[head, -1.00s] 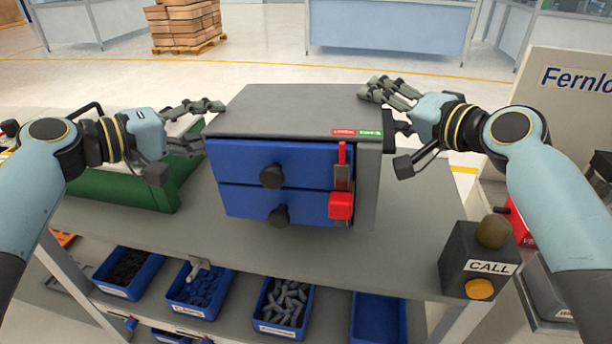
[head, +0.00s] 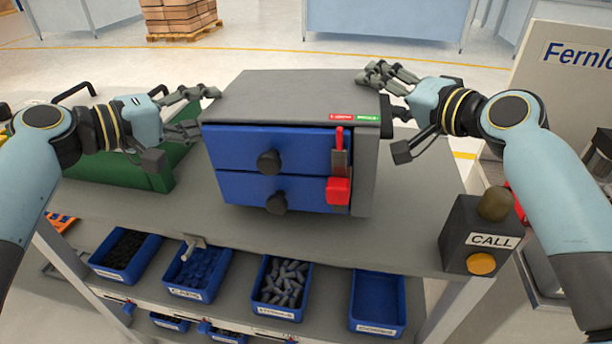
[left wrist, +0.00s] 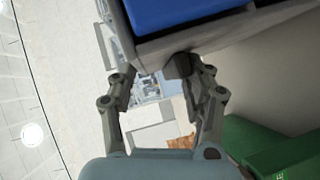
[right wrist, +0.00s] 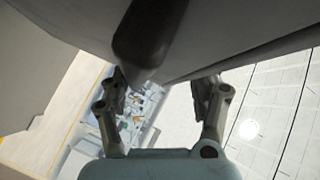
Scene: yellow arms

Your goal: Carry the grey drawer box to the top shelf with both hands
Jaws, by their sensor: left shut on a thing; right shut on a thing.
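The grey drawer box (head: 300,95) has two blue drawers with round black knobs and a red latch on its front. It is upright over the grey top shelf (head: 415,235) of the rack; I cannot tell whether its underside touches it. My left gripper (head: 202,110) is shut at its left side. In the left wrist view, a dark handle (left wrist: 181,66) lies between the fingers. My right gripper (head: 386,98) is shut at its right side. In the right wrist view, the other dark handle (right wrist: 150,35) runs between the fingers.
A green case (head: 125,172) stands to the left on the surface. A dark call box (head: 465,228) with a knob stands at the front right corner. Blue bins (head: 375,300) with small parts sit on the level below. A panel (head: 575,90) stands at the right.

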